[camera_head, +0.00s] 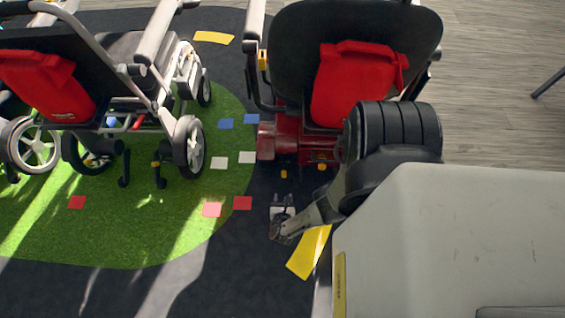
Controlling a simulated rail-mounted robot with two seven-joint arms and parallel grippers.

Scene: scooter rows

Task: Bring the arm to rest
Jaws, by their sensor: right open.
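My right arm comes in from the right, and my right gripper (283,200) hangs low over the dark floor mat. It is small and partly foreshortened, open, with nothing seen between its fingers. It is just in front of the red scooter (278,138), apart from it as far as I can see. My left gripper is out of view.
The scooter has a black seat (288,40) with a red bag (355,85). A wheelchair (120,75) with another red bag (48,85) stands at left on a green mat (150,225). Coloured squares and a yellow strip (308,252) lie flat.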

